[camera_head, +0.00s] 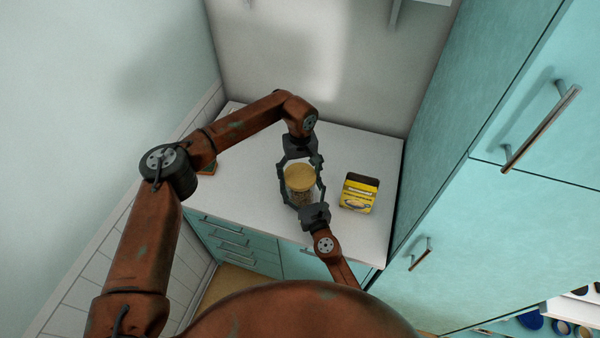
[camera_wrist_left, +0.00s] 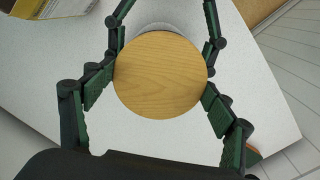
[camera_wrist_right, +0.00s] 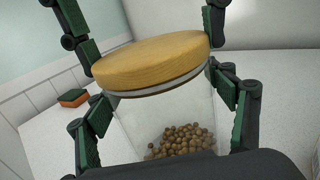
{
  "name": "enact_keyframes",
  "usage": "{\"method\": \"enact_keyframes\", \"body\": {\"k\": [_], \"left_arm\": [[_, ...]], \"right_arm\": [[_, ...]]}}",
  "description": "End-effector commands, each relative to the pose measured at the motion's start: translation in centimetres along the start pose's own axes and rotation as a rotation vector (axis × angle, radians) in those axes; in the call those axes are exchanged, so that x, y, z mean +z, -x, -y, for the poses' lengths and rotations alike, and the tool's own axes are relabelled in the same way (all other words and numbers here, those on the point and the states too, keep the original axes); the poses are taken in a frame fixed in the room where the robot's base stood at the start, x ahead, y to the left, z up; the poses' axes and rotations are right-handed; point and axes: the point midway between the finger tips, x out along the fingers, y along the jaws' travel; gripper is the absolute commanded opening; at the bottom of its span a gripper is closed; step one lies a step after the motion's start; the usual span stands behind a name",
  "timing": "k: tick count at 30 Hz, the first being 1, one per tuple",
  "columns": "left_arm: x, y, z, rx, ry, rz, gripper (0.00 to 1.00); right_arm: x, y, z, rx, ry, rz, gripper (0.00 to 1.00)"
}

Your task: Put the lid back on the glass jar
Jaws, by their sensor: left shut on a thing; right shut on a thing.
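The glass jar (camera_head: 300,198) is upright on the white counter, with small brown balls in its bottom in the right wrist view (camera_wrist_right: 165,120). The round wooden lid (camera_head: 299,177) is at the jar's mouth, with a pale seal ring under it; it also shows in the left wrist view (camera_wrist_left: 160,75) and right wrist view (camera_wrist_right: 150,60). I cannot tell whether it is fully seated. My left gripper (camera_head: 301,168), from the back, is shut on the lid's sides. My right gripper (camera_head: 305,195), from the front, is shut on the jar's body.
A yellow and dark box (camera_head: 360,192) stands right of the jar. An orange and green sponge (camera_wrist_right: 73,97) lies at the counter's left, partly behind my left arm in the head view. A tall teal cabinet (camera_head: 440,150) borders the right side. Walls close the back and left.

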Motion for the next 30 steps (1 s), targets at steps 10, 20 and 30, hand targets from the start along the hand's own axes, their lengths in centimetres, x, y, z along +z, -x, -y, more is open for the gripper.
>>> {"method": "enact_keyframes", "body": {"k": [10, 20, 30], "left_arm": [[0.0, -0.6, 0.0, 0.000, 0.001, 0.000, 0.83], [0.0, -0.6, 0.0, 0.000, 0.001, 0.000, 0.98], [0.0, 0.9, 0.0, 0.002, 0.000, -0.002, 0.98]], "right_arm": [[-1.0, 0.2, 0.0, 0.002, 0.002, -0.016, 0.33], [-1.0, 0.2, 0.0, 0.002, 0.001, -0.016, 0.33], [-1.0, 0.2, 0.0, 0.002, 0.001, -0.016, 0.33]]}}
